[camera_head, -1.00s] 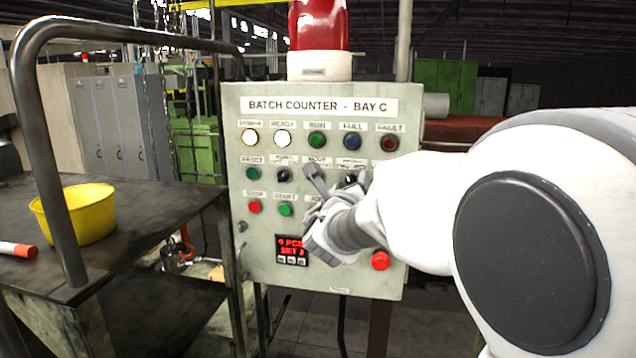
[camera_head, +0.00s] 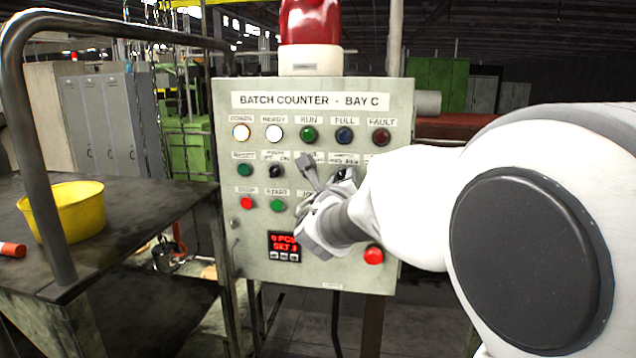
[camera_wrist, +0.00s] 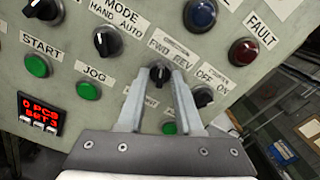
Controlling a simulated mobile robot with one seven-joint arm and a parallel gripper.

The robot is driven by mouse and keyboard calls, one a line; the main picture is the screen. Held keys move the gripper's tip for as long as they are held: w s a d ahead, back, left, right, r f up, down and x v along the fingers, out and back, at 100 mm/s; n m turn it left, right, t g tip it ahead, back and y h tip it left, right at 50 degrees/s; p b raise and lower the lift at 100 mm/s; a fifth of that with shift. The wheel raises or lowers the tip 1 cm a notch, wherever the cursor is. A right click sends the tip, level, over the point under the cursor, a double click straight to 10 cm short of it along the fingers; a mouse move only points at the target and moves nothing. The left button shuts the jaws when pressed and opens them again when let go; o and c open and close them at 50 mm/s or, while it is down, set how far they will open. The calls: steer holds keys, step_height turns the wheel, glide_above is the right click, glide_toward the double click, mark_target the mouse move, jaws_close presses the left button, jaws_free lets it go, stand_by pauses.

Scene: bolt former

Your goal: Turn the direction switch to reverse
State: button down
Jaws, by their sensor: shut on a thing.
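The direction switch (camera_wrist: 160,74) is a small black rotary knob on the grey-green control panel, under a label reading FWD and REV. My gripper (camera_wrist: 160,70) has a finger on each side of this knob in the wrist view and is shut on it. The knob's pointer angle is hard to read between the fingers. In the head view my gripper (camera_head: 325,174) is against the middle right of the panel (camera_head: 325,262), and the fingers and wrist largely hide the switch.
The black OFF/ON counter switch (camera_wrist: 203,97) sits close right of my fingers. The hand/auto mode switch (camera_wrist: 107,41) and green jog button (camera_wrist: 88,90) lie to the left. A red button (camera_head: 373,255) is below my wrist. A metal cart (camera_head: 110,225) with a yellow bowl (camera_head: 68,210) stands left.

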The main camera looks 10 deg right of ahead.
steer(key=shift+m+b, duration=5.8)
steer(key=shift+b, duration=2)
steer(key=c, duration=0.6)
jaws_free()
steer(key=shift+o, duration=0.2)
